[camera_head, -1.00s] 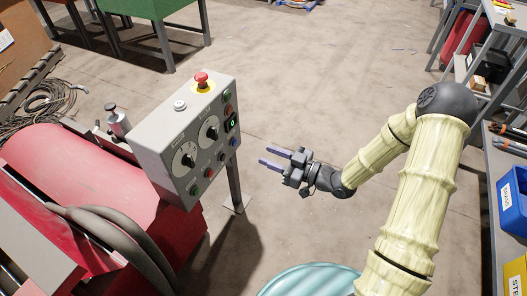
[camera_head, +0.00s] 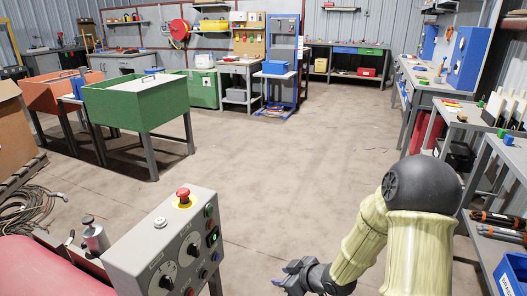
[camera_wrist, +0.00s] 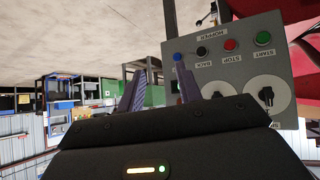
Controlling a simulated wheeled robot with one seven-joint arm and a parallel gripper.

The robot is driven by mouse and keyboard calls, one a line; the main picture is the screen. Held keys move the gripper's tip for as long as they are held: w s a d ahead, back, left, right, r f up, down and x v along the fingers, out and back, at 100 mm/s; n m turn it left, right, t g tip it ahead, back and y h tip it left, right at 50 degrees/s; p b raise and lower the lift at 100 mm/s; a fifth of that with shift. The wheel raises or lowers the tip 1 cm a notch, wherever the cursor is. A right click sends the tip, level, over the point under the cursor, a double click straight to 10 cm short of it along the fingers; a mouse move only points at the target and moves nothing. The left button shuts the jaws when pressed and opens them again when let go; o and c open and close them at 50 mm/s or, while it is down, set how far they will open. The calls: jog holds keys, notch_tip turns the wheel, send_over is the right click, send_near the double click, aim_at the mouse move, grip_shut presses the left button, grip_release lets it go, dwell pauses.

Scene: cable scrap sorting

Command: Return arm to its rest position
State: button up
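My arm, in pale yellow ribbed covers with a dark elbow joint, is bent at the lower right of the head view. My gripper (camera_head: 282,276) is at the bottom edge there, partly cut off, to the right of the grey control box. In the wrist view my gripper (camera_wrist: 158,82) shows two purple fingers standing apart with nothing between them. The wrist view is turned over, with the floor at the top and the control box's face beyond the fingers on the right.
The control box (camera_head: 157,251) with a red mushroom button (camera_head: 183,194) stands close at left. A green bin table (camera_head: 140,105) is farther left. Shelving with a blue bin (camera_head: 512,272) lines the right. The middle floor (camera_head: 270,175) is open.

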jog(key=s+d+r+m+g+h, duration=0.1)
jog(key=s+d+r+m+h, duration=0.45)
jog(key=d, duration=0.25)
jog(key=s+d+r+m+g+h, duration=0.1)
jog(key=s+r+m+g, duration=0.3)
jog(key=s, duration=0.6)
notch_tip(320, 180, up, 33)
jog(key=p, duration=3.3)
jog(key=shift+w+d+f+m+t, duration=0.15)
jog(key=shift+d+f+m+t, duration=0.1)
jog(key=shift+m+t, duration=0.1)
